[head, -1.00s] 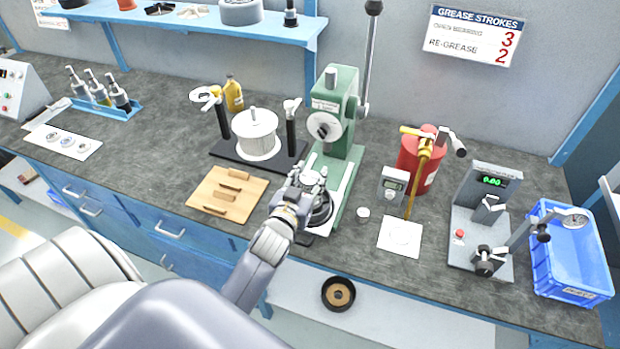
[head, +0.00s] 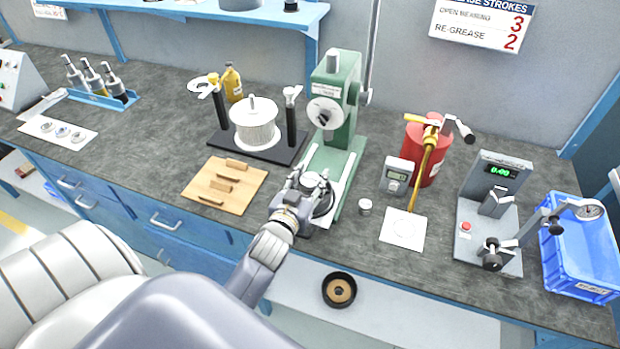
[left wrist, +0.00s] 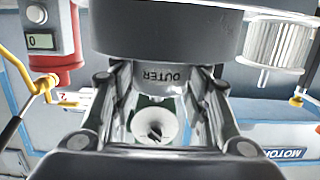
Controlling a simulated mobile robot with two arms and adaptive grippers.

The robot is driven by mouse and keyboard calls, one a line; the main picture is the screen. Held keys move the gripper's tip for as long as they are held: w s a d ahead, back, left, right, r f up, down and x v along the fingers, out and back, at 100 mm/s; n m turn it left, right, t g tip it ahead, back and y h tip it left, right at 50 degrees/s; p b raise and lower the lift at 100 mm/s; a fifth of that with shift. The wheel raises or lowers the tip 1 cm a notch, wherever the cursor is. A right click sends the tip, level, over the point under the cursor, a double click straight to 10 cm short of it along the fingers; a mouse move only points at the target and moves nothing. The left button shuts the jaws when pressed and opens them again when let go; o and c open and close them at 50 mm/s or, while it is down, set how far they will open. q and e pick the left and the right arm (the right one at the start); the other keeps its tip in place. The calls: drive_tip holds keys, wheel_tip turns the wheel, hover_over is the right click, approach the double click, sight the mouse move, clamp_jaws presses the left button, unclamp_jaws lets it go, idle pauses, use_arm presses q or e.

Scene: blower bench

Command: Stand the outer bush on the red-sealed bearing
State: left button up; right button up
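My left gripper (head: 314,178) is at the green press (head: 336,108), above its bed. In the left wrist view the grey outer bush (left wrist: 165,76), marked OUTER, sits between the two fingers (left wrist: 165,95), which appear shut on its sides. That view looks upside down, and a wide dark round body (left wrist: 165,30) lies directly under the bush. I cannot tell whether the bush touches it. A dark ring (head: 324,208) shows beside the gripper on the press bed. No red seal can be made out, so the red-sealed bearing is hidden or not identifiable. My right gripper is not in view.
A wooden block board (head: 240,190) and a white rotor on a stand (head: 255,125) are left of the press. A small pot (head: 365,206), a meter (head: 396,176), a red canister (head: 418,150), a gauge stand (head: 490,215) and a blue crate (head: 580,250) are to the right.

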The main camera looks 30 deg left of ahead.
use_arm(q)
drive_tip(key=shift+o, duration=1.1)
drive_tip(key=shift+s+r, duration=0.1)
drive_tip(key=shift+r, duration=0.1)
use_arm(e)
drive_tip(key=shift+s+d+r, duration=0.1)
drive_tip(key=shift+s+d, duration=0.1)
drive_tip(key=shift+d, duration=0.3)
use_arm(q)
drive_tip(key=shift+r+p, duration=0.4)
drive_tip(key=shift+b+v, duration=1.1)
drive_tip(key=shift+v, duration=4.85)
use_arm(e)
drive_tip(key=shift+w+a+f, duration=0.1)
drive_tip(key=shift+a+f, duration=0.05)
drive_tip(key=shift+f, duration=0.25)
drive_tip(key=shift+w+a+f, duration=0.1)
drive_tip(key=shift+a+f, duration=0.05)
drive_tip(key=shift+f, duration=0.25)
use_arm(q)
drive_tip(key=shift+d+f, duration=0.1)
drive_tip(key=shift+f, duration=0.05)
